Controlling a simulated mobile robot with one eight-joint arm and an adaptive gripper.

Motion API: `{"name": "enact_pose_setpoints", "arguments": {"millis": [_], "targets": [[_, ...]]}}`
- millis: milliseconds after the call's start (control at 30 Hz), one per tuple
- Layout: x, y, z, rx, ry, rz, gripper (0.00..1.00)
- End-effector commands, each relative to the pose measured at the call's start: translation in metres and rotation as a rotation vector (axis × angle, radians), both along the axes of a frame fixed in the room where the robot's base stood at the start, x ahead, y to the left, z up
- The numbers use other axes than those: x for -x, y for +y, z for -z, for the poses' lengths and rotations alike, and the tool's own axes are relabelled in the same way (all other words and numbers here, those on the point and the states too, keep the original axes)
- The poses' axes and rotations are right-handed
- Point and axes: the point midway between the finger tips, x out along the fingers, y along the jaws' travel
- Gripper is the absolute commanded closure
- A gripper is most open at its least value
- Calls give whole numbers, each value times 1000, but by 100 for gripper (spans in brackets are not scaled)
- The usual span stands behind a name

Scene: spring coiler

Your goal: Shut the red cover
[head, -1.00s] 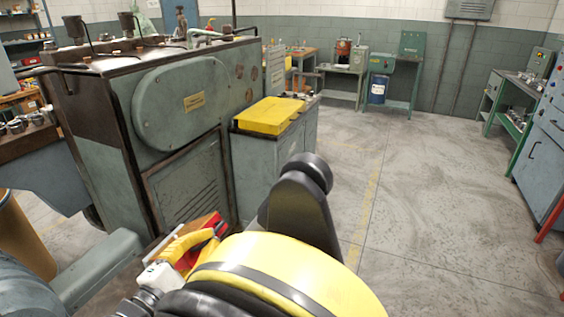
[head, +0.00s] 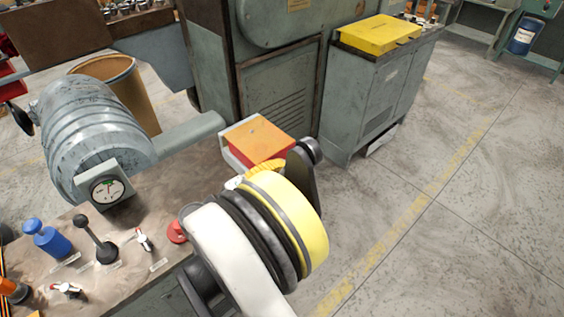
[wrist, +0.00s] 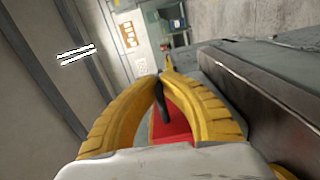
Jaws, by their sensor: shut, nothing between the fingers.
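The red cover (head: 258,139) shows in the head view as an orange-red flat top with a red near side, on a pale box at the bench's far end. I cannot tell whether it is fully shut. In the wrist view, a red surface (wrist: 175,132) shows between and behind my fingers. My gripper (wrist: 160,78) has its yellow fingers curved together, tips meeting, with nothing held. In the head view only a yellow bit of my gripper (head: 264,168) shows at the near side of the cover; my arm hides the rest. I cannot tell whether they touch.
The brown bench (head: 160,215) carries a grey ribbed motor (head: 90,130), a dial (head: 107,189), levers and a red button (head: 177,231). A green machine (head: 280,80) stands behind. A cabinet with a yellow lid (head: 378,35) stands at back right. The floor at right is clear.

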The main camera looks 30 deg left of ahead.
Motion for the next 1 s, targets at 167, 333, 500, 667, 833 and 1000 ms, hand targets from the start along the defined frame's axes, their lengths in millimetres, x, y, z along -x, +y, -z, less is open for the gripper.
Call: {"name": "enact_pose_setpoints", "arguments": {"millis": [167,333,500,667,833,1000], "targets": [[-1,1,4,1,1,-2,100],[0,1,4,0,3,-2,100],[0,1,5,1,4,-2,94],[0,1,4,1,3,-2,70],[0,1,4,2,1,-2,70],[8,4,3,2,1,-4,70]]}}
